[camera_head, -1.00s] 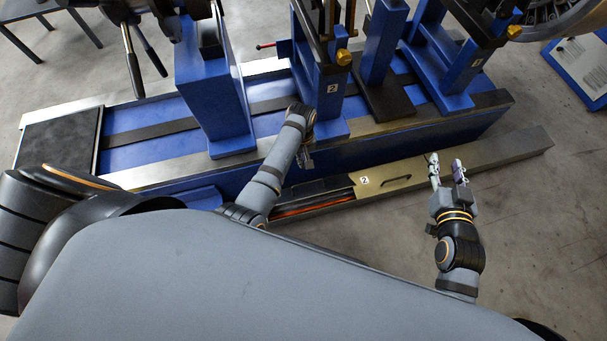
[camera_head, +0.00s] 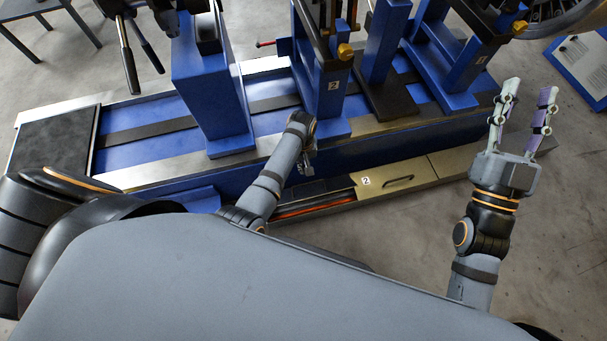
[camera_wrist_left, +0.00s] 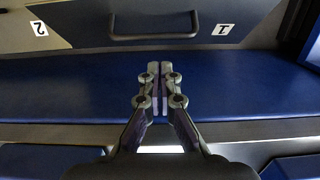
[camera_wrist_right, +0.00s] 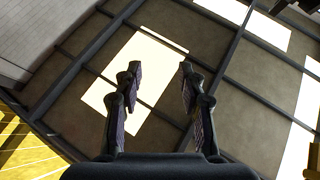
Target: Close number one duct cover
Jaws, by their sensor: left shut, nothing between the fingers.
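The number two cover (camera_head: 410,172) lies on the duct there, right of an open stretch with orange cables (camera_head: 312,207). My right gripper (camera_head: 530,90) is open and empty.
The blue machine bed (camera_head: 160,148) runs behind the duct, with upright blue stands (camera_head: 215,95) on it. Floor is clear in front of the duct at right.

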